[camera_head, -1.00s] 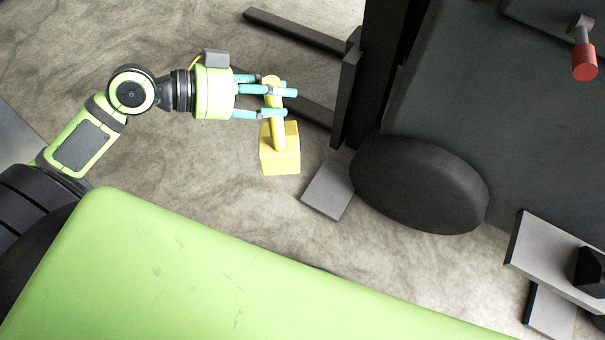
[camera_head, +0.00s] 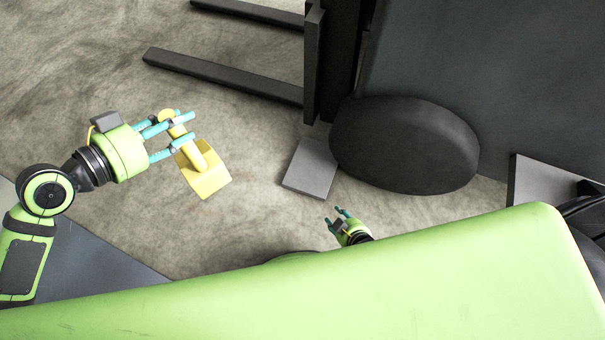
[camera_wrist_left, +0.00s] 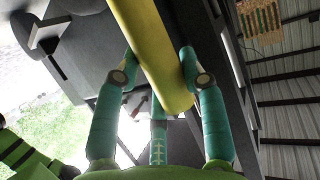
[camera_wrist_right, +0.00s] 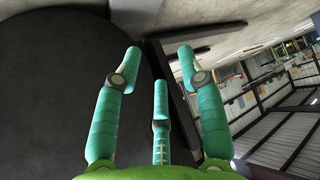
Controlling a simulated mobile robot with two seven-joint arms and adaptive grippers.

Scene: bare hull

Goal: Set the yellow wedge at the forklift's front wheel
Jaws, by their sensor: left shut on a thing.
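The yellow wedge (camera_head: 207,178) is a block with a thick round handle. My left gripper (camera_head: 170,136) is shut on its handle and holds it left of the forklift's front wheel (camera_head: 404,146), with a gap between; the block end hangs to the lower right. In the left wrist view the yellow handle (camera_wrist_left: 150,50) lies between the fingers. The dark front wheel also fills the left of the right wrist view (camera_wrist_right: 50,80). My right gripper (camera_head: 340,214) is open and empty, just below the wheel, partly hidden by my green body; its spread fingers show in the right wrist view (camera_wrist_right: 160,70).
A grey plate (camera_head: 310,168) lies on the floor against the wheel's left side. Two dark forks (camera_head: 225,77) reach left from the mast (camera_head: 316,65). A grey step (camera_head: 545,182) is at the right. The floor between wedge and plate is clear.

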